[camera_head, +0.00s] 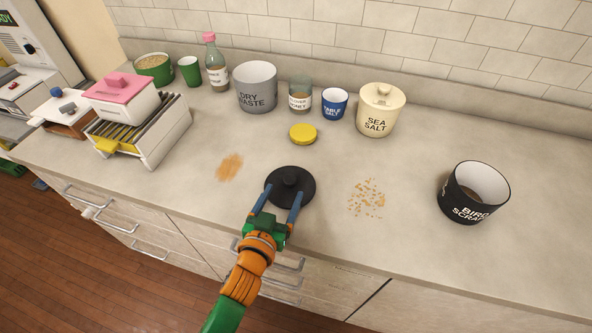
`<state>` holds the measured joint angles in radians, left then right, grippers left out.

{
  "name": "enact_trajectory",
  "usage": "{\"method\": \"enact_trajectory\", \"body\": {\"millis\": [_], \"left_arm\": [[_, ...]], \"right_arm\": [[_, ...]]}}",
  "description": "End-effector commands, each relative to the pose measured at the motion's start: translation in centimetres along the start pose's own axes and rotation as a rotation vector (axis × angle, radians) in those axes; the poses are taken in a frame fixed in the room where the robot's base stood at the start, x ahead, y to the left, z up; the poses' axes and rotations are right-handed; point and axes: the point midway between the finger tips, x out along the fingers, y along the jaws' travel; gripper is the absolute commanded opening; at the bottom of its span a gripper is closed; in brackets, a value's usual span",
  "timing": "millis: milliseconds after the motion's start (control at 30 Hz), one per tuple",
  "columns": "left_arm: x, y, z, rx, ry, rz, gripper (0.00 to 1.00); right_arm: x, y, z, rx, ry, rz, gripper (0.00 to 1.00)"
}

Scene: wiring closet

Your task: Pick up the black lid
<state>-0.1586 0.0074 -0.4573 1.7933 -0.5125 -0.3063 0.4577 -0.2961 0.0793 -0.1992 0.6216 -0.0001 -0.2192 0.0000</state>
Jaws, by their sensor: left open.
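The black lid (303,177) is a round disc with a raised knob (290,176) in its middle. It lies flat on the counter near the front edge. My left gripper (279,199) reaches in from the front, its two blue fingers open and over the near part of the lid, one on each side just short of the knob. I cannot tell whether the fingers touch the lid. My right gripper is not in view.
An open black "BIRD SCRAPS" container (462,207) stands to the right. Orange powder (229,167) and crumbs (367,198) lie on either side of the lid. A yellow lid (303,134), a grey "DRY WASTE" bin (256,90) and a cream "SEA SALT" jar (378,112) stand behind.

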Motion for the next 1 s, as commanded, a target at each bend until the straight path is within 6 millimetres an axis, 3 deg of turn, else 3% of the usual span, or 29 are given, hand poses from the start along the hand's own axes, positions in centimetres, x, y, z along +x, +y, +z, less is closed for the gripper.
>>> {"method": "enact_trajectory", "body": {"millis": [333,600,667,900,1000], "left_arm": [[5.4,-0.1,0.4,0.0,0.0,-0.001,0.76],[6.1,-0.1,0.3,0.0,-0.001,0.0,0.76],[6.1,-0.1,0.3,0.0,-0.001,0.0,0.62],[6.0,-0.1,0.3,0.0,-0.001,0.0,0.0],[6.0,-0.1,0.3,0.0,-0.001,0.0,0.0]], "right_arm": [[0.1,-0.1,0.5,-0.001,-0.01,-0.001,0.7],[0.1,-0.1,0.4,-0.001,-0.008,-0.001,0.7],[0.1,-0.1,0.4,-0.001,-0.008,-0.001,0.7],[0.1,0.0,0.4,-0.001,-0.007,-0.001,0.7],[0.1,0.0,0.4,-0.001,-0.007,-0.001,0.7]]}}
